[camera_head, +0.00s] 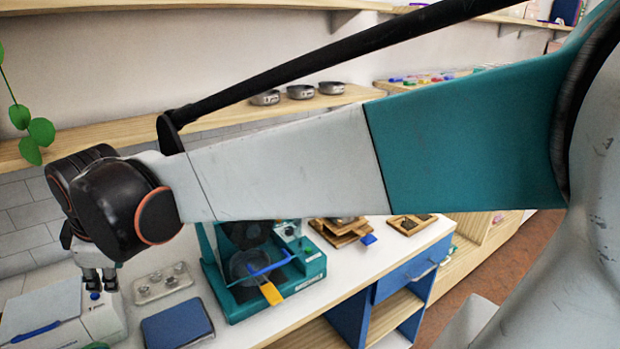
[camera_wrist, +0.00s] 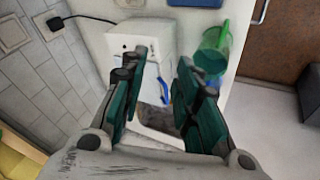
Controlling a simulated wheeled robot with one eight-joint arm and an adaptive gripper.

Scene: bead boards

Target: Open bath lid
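The bath is a white box (camera_head: 103,322) at the lower left of the head view, with a pale lid (camera_head: 45,306) on top. A blue handle (camera_head: 36,332) lies along the lid's near side, and it shows in the wrist view (camera_wrist: 164,92) too. The white bath body (camera_wrist: 150,38) is also in the wrist view. My gripper (camera_head: 101,283) hangs above the right end of the bath, pointing down. In the wrist view my gripper (camera_wrist: 157,72) has its fingers apart, with nothing held. The handle shows between them, apart from both. The left finger hides part of the bath.
A blue-topped pad (camera_head: 178,325) and a clear tray (camera_head: 162,283) stand right of the bath. Beyond is a teal device (camera_head: 310,268) with a yellow-tipped handle. A green vessel (camera_wrist: 213,45) stands near the bench edge. A wall shelf (camera_head: 235,119) runs behind my arm.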

